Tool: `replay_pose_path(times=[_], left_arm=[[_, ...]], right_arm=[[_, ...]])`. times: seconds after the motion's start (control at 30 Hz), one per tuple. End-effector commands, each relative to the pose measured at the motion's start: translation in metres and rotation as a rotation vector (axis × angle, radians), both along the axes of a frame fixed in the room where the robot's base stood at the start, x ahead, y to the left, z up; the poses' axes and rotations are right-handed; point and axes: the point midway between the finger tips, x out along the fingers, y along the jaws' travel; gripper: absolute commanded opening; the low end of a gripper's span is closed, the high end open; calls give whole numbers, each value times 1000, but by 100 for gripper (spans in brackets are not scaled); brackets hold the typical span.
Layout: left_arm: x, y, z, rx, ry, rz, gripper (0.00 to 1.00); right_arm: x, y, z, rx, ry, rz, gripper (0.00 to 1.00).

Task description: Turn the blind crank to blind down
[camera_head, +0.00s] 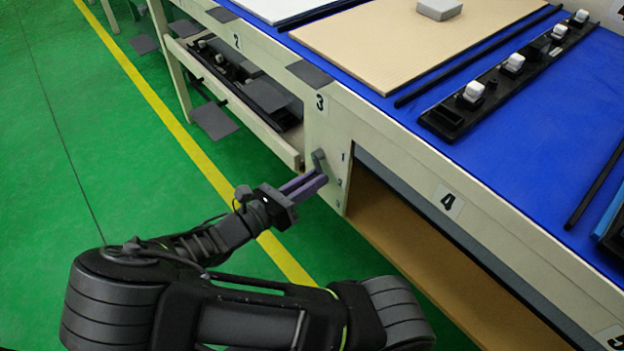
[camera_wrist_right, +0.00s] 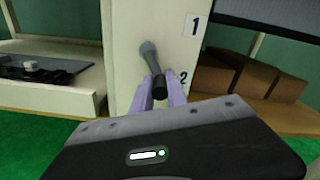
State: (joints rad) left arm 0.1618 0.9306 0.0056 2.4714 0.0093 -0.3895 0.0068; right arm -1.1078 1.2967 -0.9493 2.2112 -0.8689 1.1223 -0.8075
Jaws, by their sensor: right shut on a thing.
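The blind crank (camera_head: 319,158) is a small grey lever on the cream post under table label 3. In the right wrist view the crank (camera_wrist_right: 149,58) has a round hub at the top, and its arm slants down and slightly right to a dark handle near the mark 2. My right gripper (camera_head: 318,180) has purple fingers; in the wrist view its fingertips (camera_wrist_right: 161,88) are shut on the handle from both sides. The dark grey blind (camera_head: 405,192) shows as a strip at the top of the opening; its lower edge also shows in the wrist view (camera_wrist_right: 272,18). My left gripper is out of view.
Below the blind the opening is uncovered, with brown boxes (camera_wrist_right: 235,75) inside. A lower shelf (camera_head: 290,148) with dark parts stands left of the post. The blue tabletop (camera_head: 540,130) holds a rail of white clips (camera_head: 515,70) and a beige panel (camera_head: 400,40). The green floor is clear.

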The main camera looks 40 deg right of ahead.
Motion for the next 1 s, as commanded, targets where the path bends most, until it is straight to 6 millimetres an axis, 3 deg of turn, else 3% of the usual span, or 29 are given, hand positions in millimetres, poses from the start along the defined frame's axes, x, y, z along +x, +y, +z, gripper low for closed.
replay_pose_path(times=[0.57,1.0], left_arm=[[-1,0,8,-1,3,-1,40],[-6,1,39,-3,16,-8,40]], right_arm=[[1,-1,1,-2,-43,-3,0],[12,-1,-2,-8,-313,-3,0]])
